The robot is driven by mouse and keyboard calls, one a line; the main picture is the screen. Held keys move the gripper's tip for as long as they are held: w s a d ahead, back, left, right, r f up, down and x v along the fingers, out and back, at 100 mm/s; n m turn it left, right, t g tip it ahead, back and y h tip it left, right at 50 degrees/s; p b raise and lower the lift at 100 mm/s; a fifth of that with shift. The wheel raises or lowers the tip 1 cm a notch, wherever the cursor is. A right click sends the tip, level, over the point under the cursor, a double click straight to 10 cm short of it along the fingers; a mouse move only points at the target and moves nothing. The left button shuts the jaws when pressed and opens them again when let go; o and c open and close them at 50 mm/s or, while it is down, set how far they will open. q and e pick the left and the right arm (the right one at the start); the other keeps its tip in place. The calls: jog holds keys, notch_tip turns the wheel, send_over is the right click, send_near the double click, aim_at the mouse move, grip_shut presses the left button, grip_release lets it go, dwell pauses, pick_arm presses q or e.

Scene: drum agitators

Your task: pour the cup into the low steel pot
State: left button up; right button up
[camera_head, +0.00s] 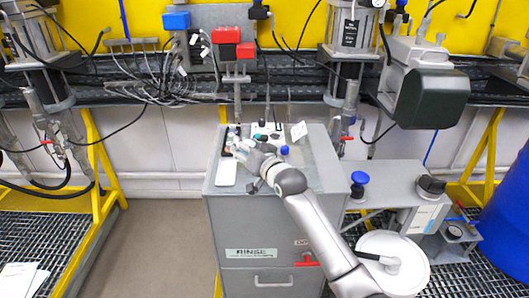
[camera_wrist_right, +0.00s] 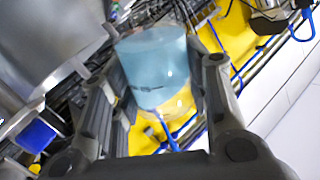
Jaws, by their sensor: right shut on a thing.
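My right gripper (camera_head: 247,155) is over the left part of the grey cabinet top in the head view. In the right wrist view its two fingers (camera_wrist_right: 162,90) are shut around a clear cup (camera_wrist_right: 155,65) with pale blue liquid inside. The cup looks tilted in that view, but the camera is tilted too, so I cannot tell its true lean. In the head view the cup is too small to make out clearly by the gripper. I cannot pick out the low steel pot with certainty. My left gripper is not in view.
The grey cabinet (camera_head: 262,217) carries a white card (camera_head: 226,172), a blue-capped item (camera_head: 284,151), a white folded sign (camera_head: 299,131) and small dark items at the back. A blue-topped item (camera_head: 359,179) stands on the lower bench at right.

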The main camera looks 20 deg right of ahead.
jog(key=shift+d+r, duration=0.1)
jog(key=shift+r, duration=0.1)
jog(key=shift+w+d+m, duration=0.2)
jog(key=shift+m, duration=0.2)
jog(key=shift+s+r, duration=0.1)
jog(key=shift+w+d+m+g, duration=0.25)
jog(key=shift+m+g, duration=0.05)
jog(key=shift+s+d+r, duration=0.1)
jog(key=shift+r, duration=0.05)
dwell(0.3)
jog(key=shift+w+d+m, duration=0.2)
jog(key=shift+w+m, duration=0.05)
jog(key=shift+m, duration=0.05)
jog(key=shift+s+r, duration=0.1)
jog(key=shift+s, duration=0.05)
